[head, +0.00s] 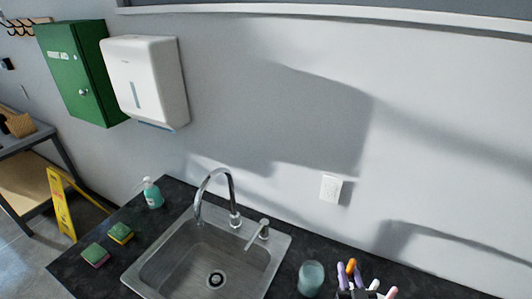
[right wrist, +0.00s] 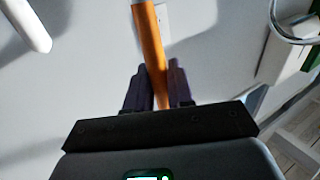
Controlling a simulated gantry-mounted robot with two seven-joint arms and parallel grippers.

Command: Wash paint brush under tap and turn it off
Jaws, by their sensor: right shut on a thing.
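The paint brush (head: 351,267) shows as an orange handle at the bottom right of the head view. My right gripper (head: 349,277) is shut on it with purple fingers on either side. In the right wrist view the orange handle (right wrist: 151,45) stands between the fingers (right wrist: 153,88); its bristle end cannot be made out. The chrome tap (head: 216,178) arches over the steel sink (head: 187,240), left of the gripper. Its lever (head: 258,232) is on the sink's right rim. I see no water stream. My left gripper is not in view.
A teal glass (head: 311,278) stands between sink and right gripper. White and pink-tipped items (head: 382,289) are close right of the gripper.

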